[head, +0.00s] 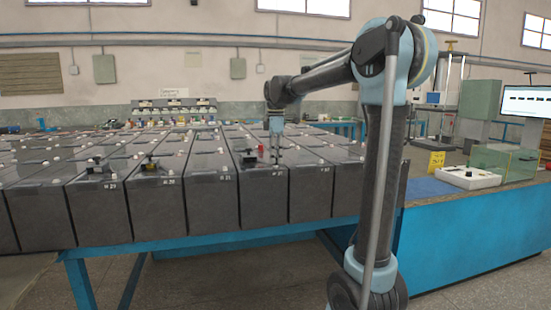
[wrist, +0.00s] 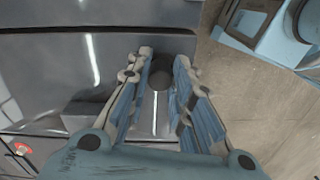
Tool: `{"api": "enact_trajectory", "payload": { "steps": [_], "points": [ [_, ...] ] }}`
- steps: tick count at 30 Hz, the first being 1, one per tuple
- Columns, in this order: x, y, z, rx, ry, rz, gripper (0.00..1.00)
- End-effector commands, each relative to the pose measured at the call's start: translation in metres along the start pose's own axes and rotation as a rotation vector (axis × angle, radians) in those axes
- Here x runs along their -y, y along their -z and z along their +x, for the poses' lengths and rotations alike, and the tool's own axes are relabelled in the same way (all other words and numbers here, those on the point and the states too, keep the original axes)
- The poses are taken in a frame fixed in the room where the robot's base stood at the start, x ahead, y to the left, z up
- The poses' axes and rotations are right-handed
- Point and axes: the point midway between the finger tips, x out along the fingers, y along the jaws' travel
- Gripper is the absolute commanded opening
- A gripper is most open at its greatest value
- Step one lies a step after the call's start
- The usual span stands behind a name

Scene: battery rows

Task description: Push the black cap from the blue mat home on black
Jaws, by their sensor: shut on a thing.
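My gripper (head: 276,153) points down at the front of the battery row, over a dark grey battery (head: 263,190) with a white label. In the wrist view my gripper (wrist: 161,82) has its two fingers around a dark round thing, which looks like the black cap (wrist: 160,73). Its lower side is hidden, so I cannot tell whether it touches the terminal below. A red cap (head: 261,149) is on the battery just left of my gripper. The blue mat (head: 430,188) lies on the bench at the right; I see no black cap on it.
Batteries stand close together in rows. Dark blocks (head: 248,160) sit on several of them, one left of my gripper. A white tray (head: 468,178), a yellow sign (head: 436,162) and a clear box (head: 505,162) stand on the right bench.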

Motion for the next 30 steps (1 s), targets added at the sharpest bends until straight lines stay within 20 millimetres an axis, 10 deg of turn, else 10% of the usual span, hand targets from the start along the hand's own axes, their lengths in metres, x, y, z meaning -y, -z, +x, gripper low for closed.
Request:
{"api": "enact_trajectory", "payload": {
  "steps": [28,30],
  "points": [
    [-0.0001,0.0002,0.0069,0.0,0.0,0.0,0.11],
    [-0.0001,0.0002,0.0069,0.0,0.0,0.0,0.32]
  ]
}}
